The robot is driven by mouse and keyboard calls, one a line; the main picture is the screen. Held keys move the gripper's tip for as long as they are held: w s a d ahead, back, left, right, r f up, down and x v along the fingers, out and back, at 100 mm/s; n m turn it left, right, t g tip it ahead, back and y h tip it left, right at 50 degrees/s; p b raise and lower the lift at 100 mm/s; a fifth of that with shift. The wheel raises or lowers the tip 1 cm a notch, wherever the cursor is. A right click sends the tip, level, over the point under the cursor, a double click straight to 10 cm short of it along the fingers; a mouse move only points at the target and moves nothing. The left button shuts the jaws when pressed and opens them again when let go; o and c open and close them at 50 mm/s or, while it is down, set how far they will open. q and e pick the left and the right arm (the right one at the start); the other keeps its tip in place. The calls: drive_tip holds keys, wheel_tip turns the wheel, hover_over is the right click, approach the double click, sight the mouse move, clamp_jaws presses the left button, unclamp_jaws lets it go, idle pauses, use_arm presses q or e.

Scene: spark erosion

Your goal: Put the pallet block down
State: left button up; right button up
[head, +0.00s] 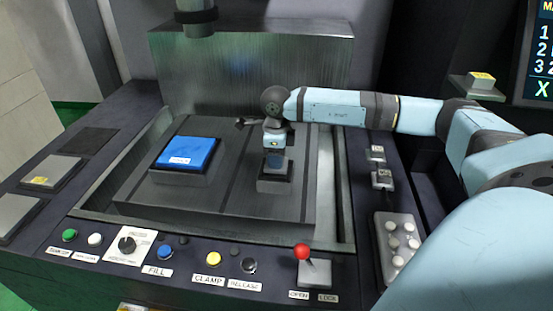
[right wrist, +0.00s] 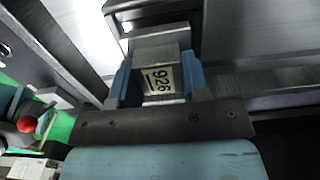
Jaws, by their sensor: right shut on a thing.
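My right gripper (head: 274,160) reaches down over the machine's work table (head: 225,195), right of its middle. In the head view the gripper hides most of that block. A dark, low square holder (head: 275,186) shows directly below the fingers. I cannot tell whether the block rests on it or hangs just above. My left gripper is not in view.
A blue-topped block (head: 186,153) stands on the work table to the left. A raised rim (head: 345,190) surrounds the table. The front panel has several buttons and a red-knobbed lever (head: 302,252). Labelled blocks sit on a left plate (head: 60,170) and a right shelf (head: 478,91).

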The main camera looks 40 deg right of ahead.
drive_tip(key=shift+f, duration=0.65)
drive_tip(key=shift+f, duration=0.1)
drive_tip(key=o, duration=1.2)
drive_tip(key=shift+r, duration=0.6)
wheel_tip(320, 180, up, 11)
drive_tip(key=shift+r+b, duration=0.1)
drive_tip(key=shift+b, duration=0.35)
